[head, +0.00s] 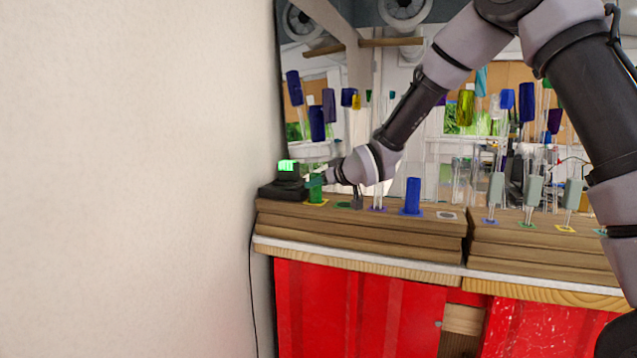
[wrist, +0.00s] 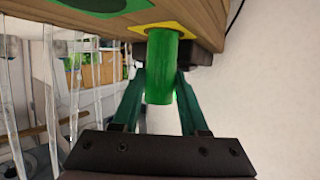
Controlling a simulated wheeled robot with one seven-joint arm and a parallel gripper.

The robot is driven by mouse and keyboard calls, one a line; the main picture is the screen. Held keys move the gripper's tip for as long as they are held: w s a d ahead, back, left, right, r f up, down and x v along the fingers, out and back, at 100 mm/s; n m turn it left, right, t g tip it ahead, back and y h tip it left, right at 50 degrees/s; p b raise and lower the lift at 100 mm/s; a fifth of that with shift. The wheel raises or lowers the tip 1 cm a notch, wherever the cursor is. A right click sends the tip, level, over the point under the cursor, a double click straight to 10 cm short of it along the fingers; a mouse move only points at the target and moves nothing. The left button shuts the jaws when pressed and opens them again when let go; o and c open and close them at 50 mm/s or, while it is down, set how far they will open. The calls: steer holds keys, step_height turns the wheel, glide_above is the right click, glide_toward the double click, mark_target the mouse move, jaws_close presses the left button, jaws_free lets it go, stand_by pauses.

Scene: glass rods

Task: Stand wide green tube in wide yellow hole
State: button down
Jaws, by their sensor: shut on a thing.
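The wide green tube (head: 315,188) stands upright at the yellow-marked hole (head: 316,203) near the left end of the wooden rack (head: 360,222). In the wrist view, where the rack shows upside down, the green tube (wrist: 172,75) meets the yellow square (wrist: 178,30). How deep its end sits in the hole is hidden. My gripper (wrist: 166,85) has one finger on each side of the tube and is shut on it. In the head view my gripper (head: 330,177) reaches in from the right.
A black device with a green display (head: 287,167) stands left of the tube, close to the wall (head: 130,180). A wide blue tube (head: 412,195) stands farther right on the rack. Clear glass rods with grey tops (head: 533,190) stand on the right-hand rack.

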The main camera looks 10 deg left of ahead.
steer(key=shift+f, duration=0.35)
steer(key=c, duration=0.7)
jaws_free()
steer(key=v, duration=1.1)
